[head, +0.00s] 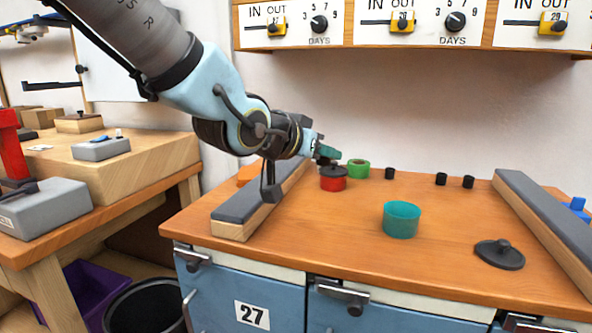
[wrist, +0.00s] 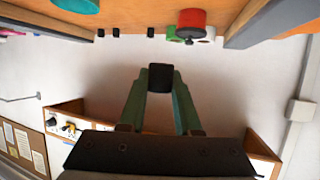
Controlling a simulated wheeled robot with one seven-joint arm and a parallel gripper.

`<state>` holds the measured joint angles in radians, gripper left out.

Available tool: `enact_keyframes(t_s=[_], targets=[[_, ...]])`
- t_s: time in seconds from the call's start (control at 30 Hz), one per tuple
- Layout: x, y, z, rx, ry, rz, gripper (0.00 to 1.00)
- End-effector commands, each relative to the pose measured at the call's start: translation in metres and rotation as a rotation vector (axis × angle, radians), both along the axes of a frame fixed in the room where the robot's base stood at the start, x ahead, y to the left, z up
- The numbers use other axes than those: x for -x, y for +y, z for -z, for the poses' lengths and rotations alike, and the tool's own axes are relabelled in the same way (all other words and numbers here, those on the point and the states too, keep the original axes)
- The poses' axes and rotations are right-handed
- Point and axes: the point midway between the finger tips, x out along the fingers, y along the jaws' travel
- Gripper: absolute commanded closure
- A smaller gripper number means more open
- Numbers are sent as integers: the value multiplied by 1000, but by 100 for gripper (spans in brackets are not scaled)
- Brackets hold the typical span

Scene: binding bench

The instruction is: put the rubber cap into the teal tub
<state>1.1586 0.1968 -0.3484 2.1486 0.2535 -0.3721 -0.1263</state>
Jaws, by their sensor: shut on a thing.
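The rubber cap (wrist: 160,78) is a small black piece held between the green fingertips of my gripper (wrist: 160,88) in the wrist view. In the head view my gripper (head: 329,153) is raised above the bench's back left, near the red tub, and the cap is hard to make out there. The teal tub (head: 401,219) stands upright on the middle of the bench, to the right and nearer the front than my gripper. Its edge also shows in the wrist view (wrist: 76,5).
A red tub (head: 333,184) with a dark top and a green ring (head: 358,168) stand at the back left. Three small black pieces (head: 389,173) stand along the back. A black knobbed lid (head: 499,254) lies right. Padded rails (head: 245,207) flank the bench; boxes with dials (head: 400,22) hang above.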

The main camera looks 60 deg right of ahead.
Motion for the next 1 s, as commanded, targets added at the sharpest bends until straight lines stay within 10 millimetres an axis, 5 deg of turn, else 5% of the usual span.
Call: enact_keyframes(t_s=[0.3,1.0], targets=[[37,-12,17,3,-3,1,100],[94,-29,19,-5,-1,4,100]])
